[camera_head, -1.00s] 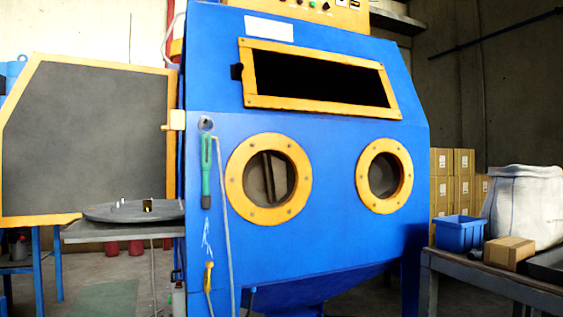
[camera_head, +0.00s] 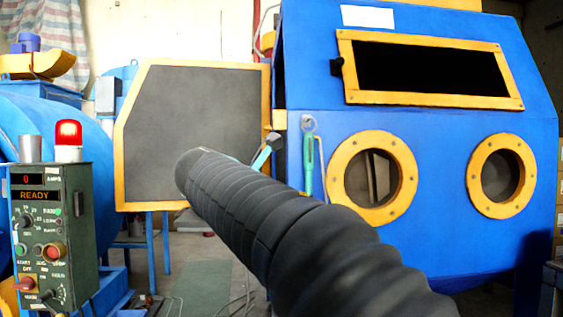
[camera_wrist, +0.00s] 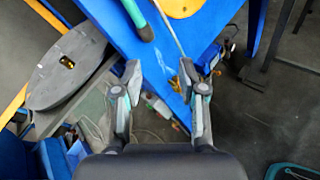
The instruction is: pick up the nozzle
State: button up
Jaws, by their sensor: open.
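A small dark and yellow piece (camera_wrist: 67,62) sits on the round grey turntable (camera_wrist: 48,88) at the left of the wrist view. It may be the nozzle, but it is too small to be sure. My gripper (camera_wrist: 162,70) is open with nothing between its fingers. It is to the right of the turntable and apart from it, above the cabinet's lower front and the floor. In the head view my dark sleeved arm hides the turntable, and only a bit of my gripper (camera_head: 266,150) shows past its end.
The blue cabinet (camera_head: 440,125) fills the right, with its door (camera_head: 195,130) open at left. A green-handled tool (camera_head: 309,163) hangs on its front; its handle also shows in the wrist view (camera_wrist: 136,17). A control box (camera_head: 50,225) with a red lamp stands at left.

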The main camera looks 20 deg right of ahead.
aim_at(306, 152)
jog(key=w+a+r+n+h, duration=0.2)
jog(key=w+r+n+h, duration=0.15)
jog(key=r, duration=0.55)
jog(key=x, duration=1.4)
jog(key=shift+w+a+f, duration=0.1)
jog(key=shift+w+f, duration=0.1)
jog(key=shift+w, duration=0.05)
grip_shut()
